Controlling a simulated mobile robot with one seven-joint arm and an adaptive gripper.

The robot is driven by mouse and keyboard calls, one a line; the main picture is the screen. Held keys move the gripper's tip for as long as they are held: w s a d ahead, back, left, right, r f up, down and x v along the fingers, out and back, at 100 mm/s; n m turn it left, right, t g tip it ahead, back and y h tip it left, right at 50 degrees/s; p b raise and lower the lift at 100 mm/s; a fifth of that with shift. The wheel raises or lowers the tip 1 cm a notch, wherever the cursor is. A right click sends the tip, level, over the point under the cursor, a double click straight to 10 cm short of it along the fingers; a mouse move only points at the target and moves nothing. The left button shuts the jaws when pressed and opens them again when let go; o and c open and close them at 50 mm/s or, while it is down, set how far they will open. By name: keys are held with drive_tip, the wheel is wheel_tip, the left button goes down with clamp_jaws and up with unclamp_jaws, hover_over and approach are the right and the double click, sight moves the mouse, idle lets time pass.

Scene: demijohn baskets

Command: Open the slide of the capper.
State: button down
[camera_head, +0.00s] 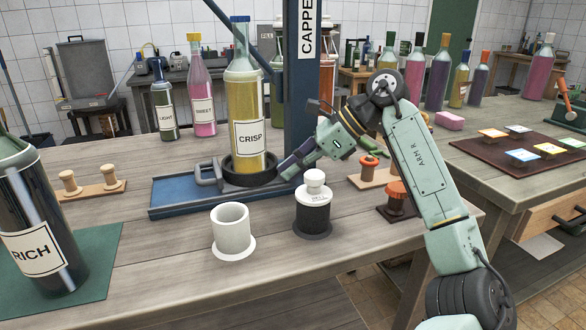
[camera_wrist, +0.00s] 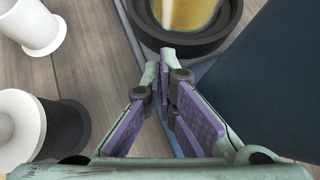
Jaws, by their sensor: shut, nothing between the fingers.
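The capper has a dark blue column (camera_head: 302,90) and a blue base (camera_head: 172,193) on the table. A black round seat (camera_head: 250,178) is on the base, with a grey loop handle (camera_head: 208,173) at its left. The yellow CRISP bottle (camera_head: 245,105) stands upright in the seat. My gripper (camera_head: 286,174) is shut and empty, low at the right side of the seat, on the side away from the handle. In the wrist view its fingertips (camera_wrist: 167,62) are together just below the seat's rim (camera_wrist: 190,47); I cannot tell whether they touch. The handle is outside the wrist view.
A white cup (camera_head: 231,233) and a black-and-white capped jar (camera_head: 313,208) stand in front of the capper. A peg board (camera_head: 91,190) and the dark RICH bottle (camera_head: 40,225) are at the left. Orange-topped stoppers (camera_head: 397,196) stand near my arm. The front centre-left tabletop is clear.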

drive_tip(key=s+a+b, duration=0.1)
drive_tip(key=a, duration=0.3)
drive_tip(key=s+a+b, duration=0.1)
drive_tip(key=a, duration=0.3)
drive_tip(key=s+a+b, duration=0.1)
drive_tip(key=s+a, duration=0.1)
drive_tip(key=a, duration=0.3)
drive_tip(key=shift+s, duration=0.1)
drive_tip(key=shift+d, duration=0.1)
